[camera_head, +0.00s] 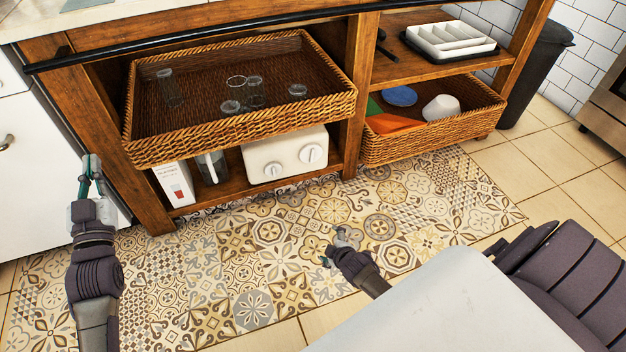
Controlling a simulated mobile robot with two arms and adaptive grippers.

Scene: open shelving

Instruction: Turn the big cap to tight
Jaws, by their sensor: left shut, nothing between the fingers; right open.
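A white appliance (262,156) stands on the lower shelf under the large wicker basket. Its front has a larger round knob (311,153) on the right and a smaller knob (273,170) on the left. The larger one appears to be the big cap; its markings are too small to read. My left gripper (91,166) is shut and empty at the far left, in front of the shelving's left post and well apart from the appliance. My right gripper (333,248) is open and empty over the patterned mat, lower in the picture than the appliance and not touching it.
The wicker basket (240,128) with several glasses juts out above the appliance. A carton (174,186) and a glass jug (212,167) stand left of it. A wooden post (358,90) rises to its right, beside another basket (425,141). The patterned mat (235,265) is clear.

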